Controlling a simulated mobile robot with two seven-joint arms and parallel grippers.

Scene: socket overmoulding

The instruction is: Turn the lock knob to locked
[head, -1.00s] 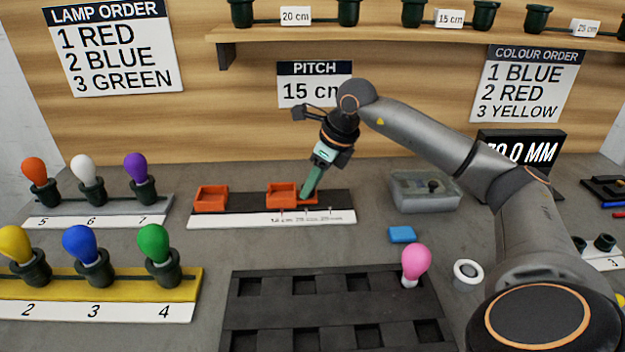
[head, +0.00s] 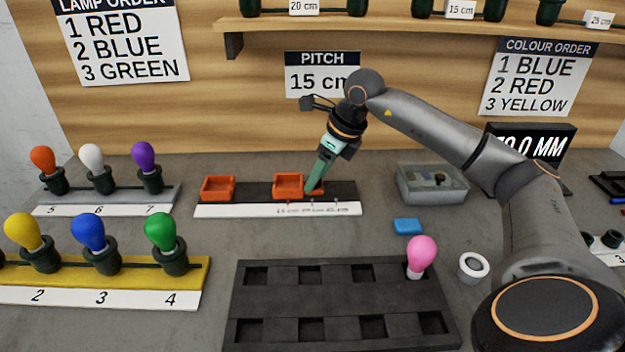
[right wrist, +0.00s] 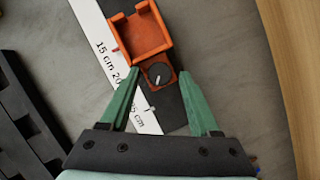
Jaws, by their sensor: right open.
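The lock knob (right wrist: 158,74) is a small dark disc on an orange plate beside the orange movable socket holder (right wrist: 139,36) in the right wrist view. A short pale mark shows on the knob. In the head view the same holder (head: 287,186) sits on the black rail with a white scale strip (head: 255,210); there the knob is hidden by my fingers. My right gripper (right wrist: 159,72) is open, its green fingertips on either side of the knob. I cannot tell whether they touch it. The right gripper (head: 313,188) points down at the rail in the head view. My left gripper is out of view.
A second orange holder (head: 218,188) stands at the rail's left end. A grey box (head: 432,184), a blue block (head: 408,226) and a white ring (head: 473,267) lie to the right. A black tray (head: 340,300) with a pink bulb (head: 421,254) is in front. Bulb racks stand left.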

